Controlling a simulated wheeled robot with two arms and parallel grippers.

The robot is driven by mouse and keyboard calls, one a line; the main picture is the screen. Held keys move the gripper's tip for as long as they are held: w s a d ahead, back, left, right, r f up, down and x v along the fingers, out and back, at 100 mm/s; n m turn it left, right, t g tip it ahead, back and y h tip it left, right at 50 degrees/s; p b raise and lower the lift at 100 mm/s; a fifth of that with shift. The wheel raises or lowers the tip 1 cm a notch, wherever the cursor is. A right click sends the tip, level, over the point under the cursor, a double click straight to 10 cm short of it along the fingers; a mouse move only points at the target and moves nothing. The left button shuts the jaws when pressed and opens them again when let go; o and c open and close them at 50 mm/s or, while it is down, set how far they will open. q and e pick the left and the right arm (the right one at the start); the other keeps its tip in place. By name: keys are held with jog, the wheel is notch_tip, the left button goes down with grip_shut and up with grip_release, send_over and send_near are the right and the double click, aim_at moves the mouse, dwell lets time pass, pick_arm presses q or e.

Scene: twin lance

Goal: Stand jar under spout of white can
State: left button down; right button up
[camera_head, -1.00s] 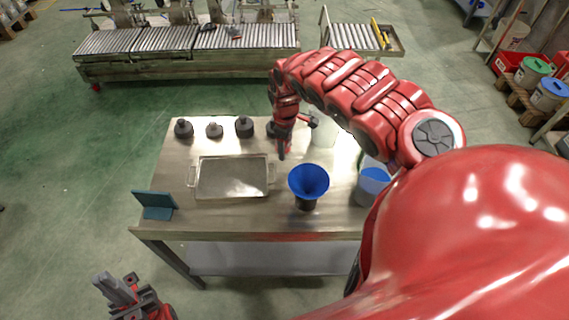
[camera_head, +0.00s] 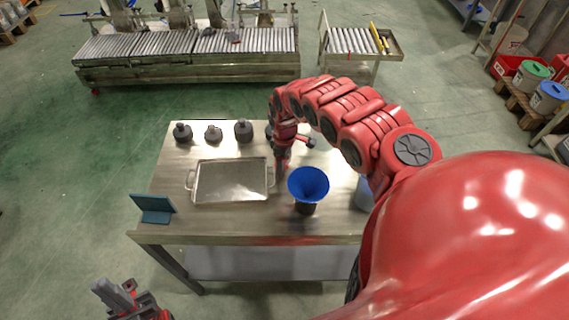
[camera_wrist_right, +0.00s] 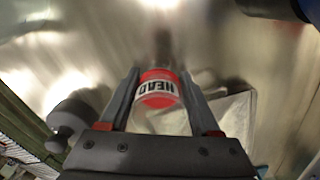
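My right gripper (camera_head: 282,168) is low over the steel table, between the tray and the blue funnel. In the right wrist view its two fingers (camera_wrist_right: 160,85) stand apart. Between them is a small round thing with a red and white label (camera_wrist_right: 158,88), perhaps the jar; I cannot tell whether the fingertips touch it. The arm hides it in the head view. I cannot make out the white can or its spout; my right arm covers that part of the table. My left gripper (camera_head: 118,292) is at the lower left, off the table; its opening is unclear.
A metal tray (camera_head: 190,183) lies left of my right gripper. A blue funnel (camera_head: 308,184) stands on a dark base to the right, with a bluish container (camera_head: 363,194) beyond. Several dark weights or bottles (camera_head: 243,130) line the back. A teal stand (camera_head: 153,208) is front left.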

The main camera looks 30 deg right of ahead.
jog(key=shift+o, duration=1.4)
jog(key=shift+r, duration=0.1)
